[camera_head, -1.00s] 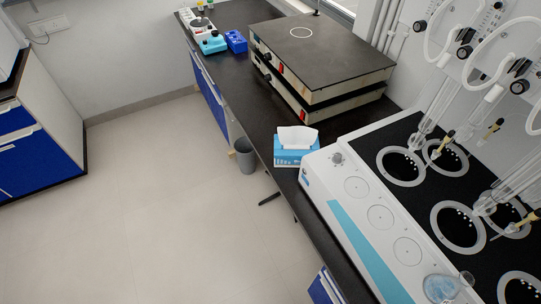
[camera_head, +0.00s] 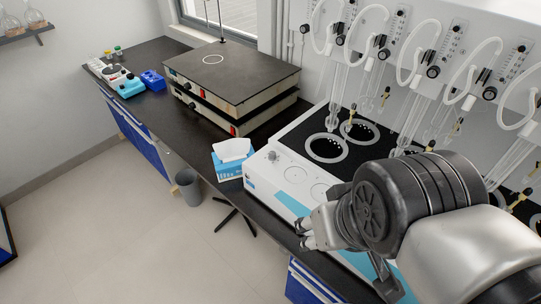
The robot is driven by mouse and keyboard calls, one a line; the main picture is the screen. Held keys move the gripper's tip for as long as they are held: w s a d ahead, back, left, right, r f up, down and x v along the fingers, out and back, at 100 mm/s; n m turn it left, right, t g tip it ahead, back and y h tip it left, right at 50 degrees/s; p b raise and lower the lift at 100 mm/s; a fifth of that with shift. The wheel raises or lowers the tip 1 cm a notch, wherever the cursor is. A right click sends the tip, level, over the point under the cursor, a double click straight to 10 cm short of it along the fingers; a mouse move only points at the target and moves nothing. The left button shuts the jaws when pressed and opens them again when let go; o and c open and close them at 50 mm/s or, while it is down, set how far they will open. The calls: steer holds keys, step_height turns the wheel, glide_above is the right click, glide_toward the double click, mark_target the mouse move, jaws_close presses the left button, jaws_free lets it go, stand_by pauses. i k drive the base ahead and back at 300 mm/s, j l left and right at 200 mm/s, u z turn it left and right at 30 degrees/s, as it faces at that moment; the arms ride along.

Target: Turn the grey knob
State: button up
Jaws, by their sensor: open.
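The grey knob (camera_head: 273,156) is a small knob at the left end of the white control panel of the distiller (camera_head: 262,172). It stands clear and in plain view. My gripper (camera_head: 303,234) is below and to the right of the knob in the picture, near the bench's front edge and apart from the knob. Its fingers point left and are open, with nothing seen between them. My arm hides much of the distiller's front and right part.
A blue tissue box (camera_head: 231,164) stands just left of the distiller. Stacked hotplates (camera_head: 232,80) are behind it on the dark bench. Glass tubes and flowmeters (camera_head: 380,50) hang over the distiller's wells. A grey bin (camera_head: 188,188) stands on the open floor.

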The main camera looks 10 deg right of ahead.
mark_target(272, 154)
steer(key=i+j, duration=0.75)
steer(key=i+l+z, duration=0.05)
